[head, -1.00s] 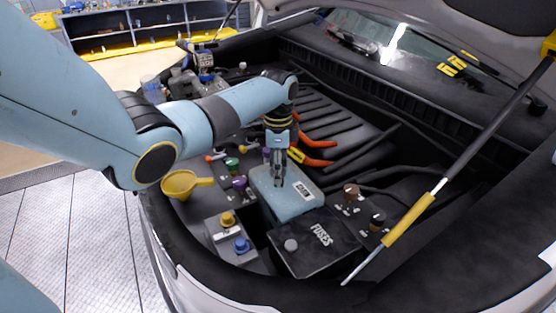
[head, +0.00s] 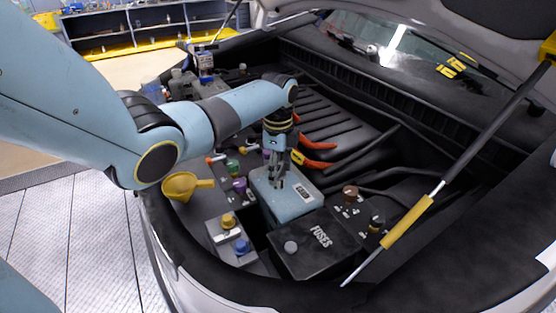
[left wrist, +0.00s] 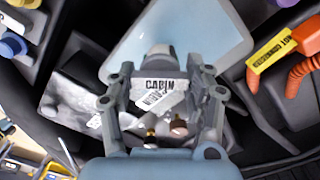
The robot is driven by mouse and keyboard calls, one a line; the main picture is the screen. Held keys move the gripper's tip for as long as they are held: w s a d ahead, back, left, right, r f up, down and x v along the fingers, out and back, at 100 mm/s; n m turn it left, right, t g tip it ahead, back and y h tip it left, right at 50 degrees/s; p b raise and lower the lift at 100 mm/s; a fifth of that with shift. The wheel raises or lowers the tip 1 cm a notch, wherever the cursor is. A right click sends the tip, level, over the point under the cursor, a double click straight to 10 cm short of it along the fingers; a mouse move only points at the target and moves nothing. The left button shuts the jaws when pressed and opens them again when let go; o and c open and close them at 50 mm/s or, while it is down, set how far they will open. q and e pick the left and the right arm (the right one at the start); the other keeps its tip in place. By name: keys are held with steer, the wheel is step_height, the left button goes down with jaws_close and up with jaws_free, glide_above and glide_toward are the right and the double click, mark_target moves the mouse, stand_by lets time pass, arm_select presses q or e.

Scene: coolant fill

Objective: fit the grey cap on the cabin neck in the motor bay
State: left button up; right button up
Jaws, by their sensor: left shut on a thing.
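My left gripper (head: 277,186) is over the pale blue tank (head: 262,195) in the motor bay, fingers pointing down. In the left wrist view my left gripper (left wrist: 160,72) is shut on a small grey piece, which I take for the grey cap (left wrist: 158,57). The cabin neck is hidden under the gripper and the cap. I cannot tell whether the cap touches the neck. My right gripper is out of view.
The black FUSES box (head: 318,242), with a grey round knob (head: 291,246), stands in front. A yellow funnel (head: 182,186), yellow cap (head: 228,220) and blue cap (head: 242,247) are at left. Orange hoses (head: 318,145) run behind. A brown cap (head: 350,193) and hood strut (head: 408,221) are right.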

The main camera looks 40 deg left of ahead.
arm_select(q)
steer(key=o, duration=1.1)
steer(key=shift+a+f, duration=0.1)
step_height(320, 180, up, 12)
steer(key=shift+r, duration=0.1)
